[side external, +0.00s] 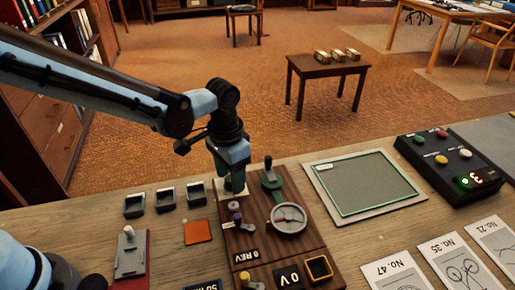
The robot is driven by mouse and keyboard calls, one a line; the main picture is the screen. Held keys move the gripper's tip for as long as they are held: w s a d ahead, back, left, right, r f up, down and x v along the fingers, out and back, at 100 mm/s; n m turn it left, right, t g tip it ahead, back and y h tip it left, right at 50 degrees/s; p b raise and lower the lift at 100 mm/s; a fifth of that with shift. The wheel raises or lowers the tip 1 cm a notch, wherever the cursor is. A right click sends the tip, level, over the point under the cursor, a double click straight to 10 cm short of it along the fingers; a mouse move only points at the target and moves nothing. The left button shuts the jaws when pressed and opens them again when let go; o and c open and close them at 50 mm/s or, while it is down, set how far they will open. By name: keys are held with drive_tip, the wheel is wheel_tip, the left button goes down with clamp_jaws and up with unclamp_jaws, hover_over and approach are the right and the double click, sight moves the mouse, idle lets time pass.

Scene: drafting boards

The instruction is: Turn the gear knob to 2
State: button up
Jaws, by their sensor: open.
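A brown wooden board (262,258) lies on the table in the lower middle. I cannot tell which part is the gear knob, and no gear marks are readable. My gripper (234,188) points down over the board's far left corner, behind the purple-topped knob and left of the green lever. It is open; its fingertips are small and hard to make out.
A green-edged panel (365,183) lies beside the board. Small black trays (166,198), an orange square (197,232) and a switch plate (131,255) lie left. Numbered cards (452,262) lie front right.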

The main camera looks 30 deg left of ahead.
drive_tip(key=shift+r, duration=0.1)
wheel_tip(320, 180, up, 12)
idle(0.5)
drive_tip(key=shift+a, duration=0.1)
drive_tip(key=s+a+n+t, duration=0.2)
drive_tip(key=s+a+t, duration=0.1)
drive_tip(key=s+a, duration=0.2)
drive_tip(key=s+a+f+n+t, duration=0.1)
drive_tip(key=s+a+t, duration=0.3)
drive_tip(key=a, duration=0.6)
drive_tip(key=shift+s+n, duration=0.75)
drive_tip(key=shift+n, duration=0.05)
